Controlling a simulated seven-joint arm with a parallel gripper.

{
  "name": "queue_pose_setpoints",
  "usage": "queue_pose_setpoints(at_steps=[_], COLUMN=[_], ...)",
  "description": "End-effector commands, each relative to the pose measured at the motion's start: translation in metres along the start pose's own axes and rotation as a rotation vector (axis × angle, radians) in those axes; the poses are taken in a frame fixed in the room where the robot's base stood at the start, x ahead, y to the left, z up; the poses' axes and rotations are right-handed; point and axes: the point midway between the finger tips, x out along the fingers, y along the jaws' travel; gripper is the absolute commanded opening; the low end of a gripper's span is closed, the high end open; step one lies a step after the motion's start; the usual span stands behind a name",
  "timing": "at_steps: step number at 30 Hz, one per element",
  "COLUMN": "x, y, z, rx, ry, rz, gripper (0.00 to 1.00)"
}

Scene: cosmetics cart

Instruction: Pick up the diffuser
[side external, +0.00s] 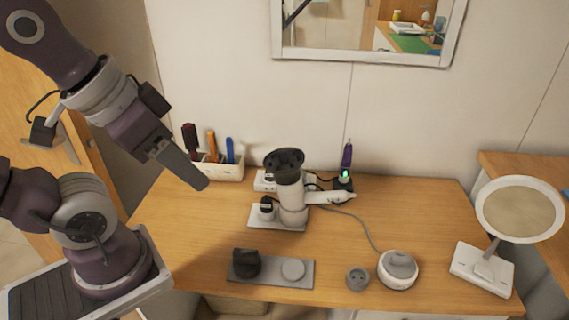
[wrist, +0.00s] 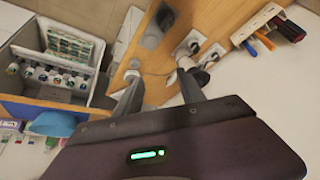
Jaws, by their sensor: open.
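A wide black round cup, which looks like the diffuser (side external: 285,160), sits on top of an upright white hair dryer (side external: 291,195). The dryer stands on a pale plate near the middle of the wooden table. My gripper (side external: 197,180) is up and to the left of it in the side view, apart from everything. In the wrist view my gripper (wrist: 160,77) is open, with nothing between its two fingers.
A grey tray (side external: 305,279) at the front holds a black piece and a pale disc. A brush box (side external: 228,170), a purple-handled tool (side external: 346,160), a round device (side external: 398,268) and a mirror (side external: 518,208) stand around. A bin of bottles (wrist: 55,75) is left in the wrist view.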

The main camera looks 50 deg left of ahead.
Motion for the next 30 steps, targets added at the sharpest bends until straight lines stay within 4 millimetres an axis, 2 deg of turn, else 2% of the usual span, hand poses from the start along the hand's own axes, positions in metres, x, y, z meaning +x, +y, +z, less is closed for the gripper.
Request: queue_pose_setpoints(at_steps=[8, 11, 14, 15, 17, 18, 21, 25, 27, 30], x=[0.000, 0.000, 0.012, 0.023, 0.046, 0.064, 0.116, 0.171, 0.188, 0.201], y=[0.000, -0.004, -0.016, -0.024, -0.038, -0.049, -0.076, -0.104, -0.112, -0.117], z=[-0.002, -0.026, -0.081, -0.105, -0.139, -0.158, -0.194, -0.212, -0.215, -0.214], rx=[0.004, 0.059, 0.196, 0.262, 0.360, 0.425, 0.571, 0.702, 0.743, 0.768], ry=[-0.002, -0.043, -0.136, -0.181, -0.245, -0.286, -0.371, -0.440, -0.458, -0.468], rz=[-0.001, -0.007, -0.007, -0.001, 0.018, 0.035, 0.089, 0.156, 0.179, 0.194], gripper=[0.47, 0.47, 0.47, 0.47, 0.47, 0.47, 0.47, 0.47, 0.47, 0.47])
